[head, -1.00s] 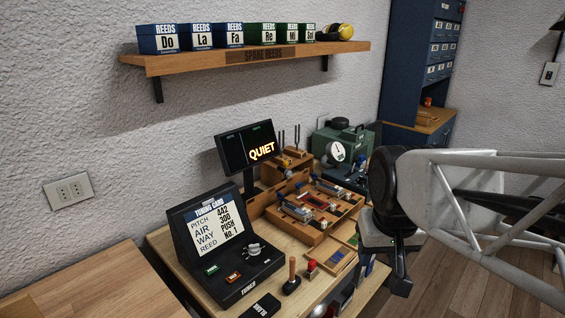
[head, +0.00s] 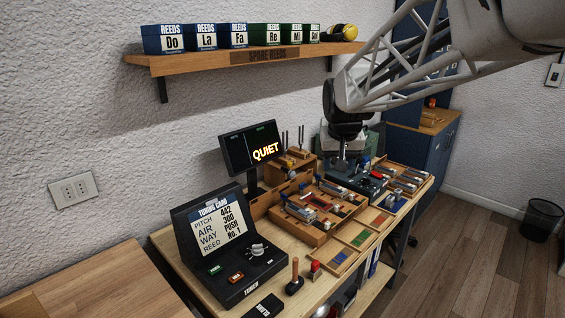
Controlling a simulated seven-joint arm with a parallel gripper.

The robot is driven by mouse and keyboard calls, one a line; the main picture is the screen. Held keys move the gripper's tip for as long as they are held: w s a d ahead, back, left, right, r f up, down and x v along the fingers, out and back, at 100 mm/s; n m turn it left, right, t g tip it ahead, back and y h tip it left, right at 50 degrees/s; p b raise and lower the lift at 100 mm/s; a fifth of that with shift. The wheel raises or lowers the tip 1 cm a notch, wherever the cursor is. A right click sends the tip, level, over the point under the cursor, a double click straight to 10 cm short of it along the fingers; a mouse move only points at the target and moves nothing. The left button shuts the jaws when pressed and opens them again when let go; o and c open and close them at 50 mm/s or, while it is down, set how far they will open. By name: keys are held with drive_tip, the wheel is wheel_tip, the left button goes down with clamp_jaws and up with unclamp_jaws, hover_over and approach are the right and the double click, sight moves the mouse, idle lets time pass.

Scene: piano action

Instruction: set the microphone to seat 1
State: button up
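No microphone can be made out for certain at this size, and no seat number is legible. The black tuner (head: 240,285) stands at the front left of the bench, with a pale knob (head: 258,250) on its sloped top. Its card (head: 218,226) reads pitch 442, air 300, way PUSH, reed No. 1. A wooden tray (head: 312,238) with metal reed parts lies right of the tuner. My gripper (head: 343,168) points down above the back right of the bench, well apart from the tuner. Its fingers are small and dark, so their opening cannot be told.
A monitor (head: 250,147) reading QUIET stands behind the tuner. A wooden-handled tool (head: 295,272) and a red-topped item (head: 315,268) stand at the front edge. A shelf (head: 200,63) of reed boxes hangs above. A second tray (head: 405,175) lies far right.

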drive_tip(key=w+a+f, duration=0.2)
drive_tip(key=w, duration=0.7)
drive_tip(key=w+a+f, duration=0.1)
drive_tip(key=w+a, duration=0.1)
drive_tip(key=w, duration=0.7)
drive_tip(key=t, duration=0.1)
approach(289, 163)
drive_tip(key=shift+w+d+f, duration=0.2)
drive_tip(key=shift+w+f, duration=0.35)
drive_tip(key=shift+w, duration=0.1)
drive_tip(key=shift+f, duration=0.15)
drive_tip(key=shift+x, duration=3.75)
drive_tip(key=shift+a, duration=0.15)
drive_tip(key=shift+c, duration=0.3)
clamp_jaws()
